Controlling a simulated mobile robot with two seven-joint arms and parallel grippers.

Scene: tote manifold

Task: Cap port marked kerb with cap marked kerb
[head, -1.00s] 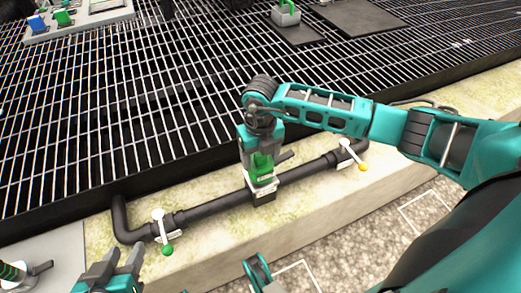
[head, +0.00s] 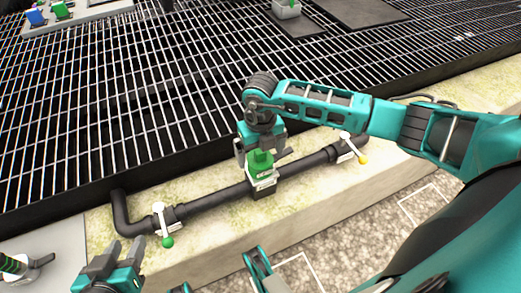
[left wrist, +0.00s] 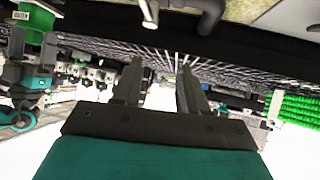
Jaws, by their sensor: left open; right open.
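A green cap (head: 262,163) sits upright on the port at the middle of the black pipe (head: 215,204). It also shows at the top left of the left wrist view (left wrist: 40,18). A white label plate (head: 264,181) is at the port; its lettering is too small to read. My right gripper (head: 261,153) is open just above and around the top of the cap, its fingers on either side; I cannot tell if they touch it. My left gripper (head: 119,252) is open and empty at the lower left, and its spread fingers show in the left wrist view (left wrist: 160,84).
Valve handles with a green knob (head: 167,242) and a yellow knob (head: 362,158) stand along the pipe. A pale stone ledge (head: 225,240) lies under it, with black grating (head: 130,110) behind. A tray (head: 75,22) with blue and green items is at the far left.

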